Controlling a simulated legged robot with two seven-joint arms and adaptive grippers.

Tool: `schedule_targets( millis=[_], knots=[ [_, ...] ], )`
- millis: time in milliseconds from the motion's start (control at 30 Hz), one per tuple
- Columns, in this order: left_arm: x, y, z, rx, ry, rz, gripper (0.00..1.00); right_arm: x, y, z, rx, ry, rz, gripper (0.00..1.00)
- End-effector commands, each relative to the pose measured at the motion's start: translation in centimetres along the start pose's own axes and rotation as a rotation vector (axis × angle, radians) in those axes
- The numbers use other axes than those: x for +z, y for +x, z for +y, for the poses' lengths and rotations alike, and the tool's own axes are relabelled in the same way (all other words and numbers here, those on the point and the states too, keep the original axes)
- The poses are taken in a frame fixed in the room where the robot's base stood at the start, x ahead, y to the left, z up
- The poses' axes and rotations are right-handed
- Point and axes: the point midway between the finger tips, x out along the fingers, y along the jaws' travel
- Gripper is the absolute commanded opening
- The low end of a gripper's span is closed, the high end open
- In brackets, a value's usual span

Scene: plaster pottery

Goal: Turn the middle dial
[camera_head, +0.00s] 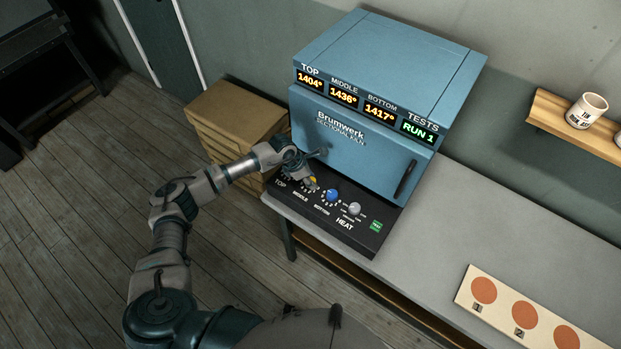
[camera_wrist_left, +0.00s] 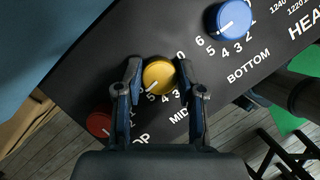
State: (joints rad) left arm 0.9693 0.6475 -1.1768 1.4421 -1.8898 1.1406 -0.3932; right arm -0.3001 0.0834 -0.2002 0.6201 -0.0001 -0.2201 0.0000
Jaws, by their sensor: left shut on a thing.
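The middle dial is a yellow knob (camera_wrist_left: 158,75) on the black control panel (camera_head: 340,235) of the blue kiln (camera_head: 375,80). My left gripper (camera_wrist_left: 157,78) has its two fingers on either side of the yellow knob and is shut on it. In the head view my left gripper (camera_head: 309,182) partly covers the yellow knob (camera_head: 313,181). The blue bottom dial (camera_head: 333,195) is to its right. The red top dial (camera_wrist_left: 100,121) shows in the wrist view, beside the left finger. The kiln's display reads TOP 1404, MIDDLE 1436, BOTTOM 1417 and RUN 1. My right gripper does not show.
The grey bench (camera_head: 440,230) is clear up to a board with orange discs (camera_head: 470,303). Cardboard boxes (camera_head: 235,115) stand left of the kiln. A mug (camera_head: 587,110) sits on a wall shelf.

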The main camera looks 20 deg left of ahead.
Motion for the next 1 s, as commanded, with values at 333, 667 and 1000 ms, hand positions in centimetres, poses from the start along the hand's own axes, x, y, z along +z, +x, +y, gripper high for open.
schedule_targets(
  millis=[333, 667, 1000],
  knots=[
    [-0.38, 0.0, -0.1, 0.101, -0.24, 0.01, 0.03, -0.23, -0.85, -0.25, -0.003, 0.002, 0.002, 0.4],
    [-0.41, 0.18, -0.26, 0.222, -0.528, 0.011, 0.03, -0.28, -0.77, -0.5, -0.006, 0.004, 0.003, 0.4],
    [-0.37, 0.33, -0.41, 0.323, -0.773, 0.011, 0.03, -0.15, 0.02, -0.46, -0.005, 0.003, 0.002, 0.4]
  ],
)
